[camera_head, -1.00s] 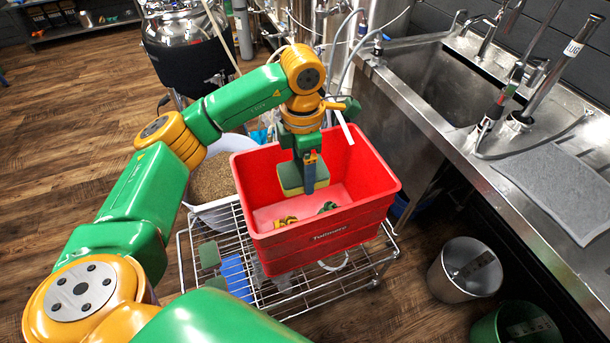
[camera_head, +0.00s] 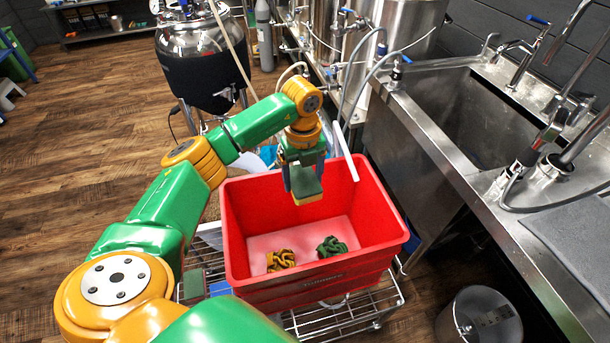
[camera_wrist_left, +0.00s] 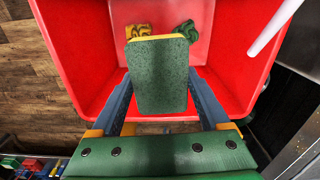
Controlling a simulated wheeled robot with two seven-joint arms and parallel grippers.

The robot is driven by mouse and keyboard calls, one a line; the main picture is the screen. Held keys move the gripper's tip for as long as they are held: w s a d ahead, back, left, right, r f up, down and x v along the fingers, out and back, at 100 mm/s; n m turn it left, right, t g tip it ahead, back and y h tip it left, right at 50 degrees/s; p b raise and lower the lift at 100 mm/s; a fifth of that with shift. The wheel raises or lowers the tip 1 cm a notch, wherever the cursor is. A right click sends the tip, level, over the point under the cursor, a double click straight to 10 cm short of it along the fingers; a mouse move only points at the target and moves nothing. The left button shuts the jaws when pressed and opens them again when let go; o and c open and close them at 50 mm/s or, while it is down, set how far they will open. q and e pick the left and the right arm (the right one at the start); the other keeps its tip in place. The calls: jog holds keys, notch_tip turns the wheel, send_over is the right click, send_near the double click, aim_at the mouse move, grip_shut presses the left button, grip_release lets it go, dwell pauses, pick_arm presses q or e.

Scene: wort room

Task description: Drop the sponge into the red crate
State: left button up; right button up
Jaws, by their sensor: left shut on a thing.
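The sponge (camera_head: 305,186), green on one face with a yellow layer, is held in my left gripper (camera_head: 304,180). In the left wrist view the sponge (camera_wrist_left: 159,76) sits between the two blue fingers, which are shut on it. The red crate (camera_head: 320,281) stands on a wire rack, open at the top. The gripper and sponge are over the back part of the crate's opening, above its floor. In the left wrist view the crate (camera_wrist_left: 82,62) lies beyond the sponge. My right gripper is not in view.
A yellow bundle (camera_head: 281,260) and a green bundle (camera_head: 331,247) lie on the crate's floor. The wire rack (camera_head: 343,318) is under the crate. A steel sink counter (camera_head: 470,190) stands on the right, with a metal bucket (camera_head: 478,318) below it. A pale tube (camera_head: 345,152) rises by the crate's back edge.

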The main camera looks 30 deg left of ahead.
aim_at(304, 178)
pick_arm(q)
jog(key=f, duration=0.1)
jog(key=f+b, duration=0.1)
jog(key=f, duration=0.1)
jog(key=shift+w, duration=0.2)
jog(key=shift+r, duration=0.2)
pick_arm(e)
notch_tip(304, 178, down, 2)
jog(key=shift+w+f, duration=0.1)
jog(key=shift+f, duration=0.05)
pick_arm(q)
jog(key=o, duration=1.2)
jog(key=shift+c, duration=0.2)
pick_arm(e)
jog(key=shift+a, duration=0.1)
pick_arm(q)
notch_tip(304, 178, up, 7)
jog(key=shift+r+b, duration=0.15)
jog(key=shift+b, duration=0.25)
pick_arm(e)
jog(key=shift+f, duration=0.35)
pick_arm(q)
jog(key=shift+s, duration=0.1)
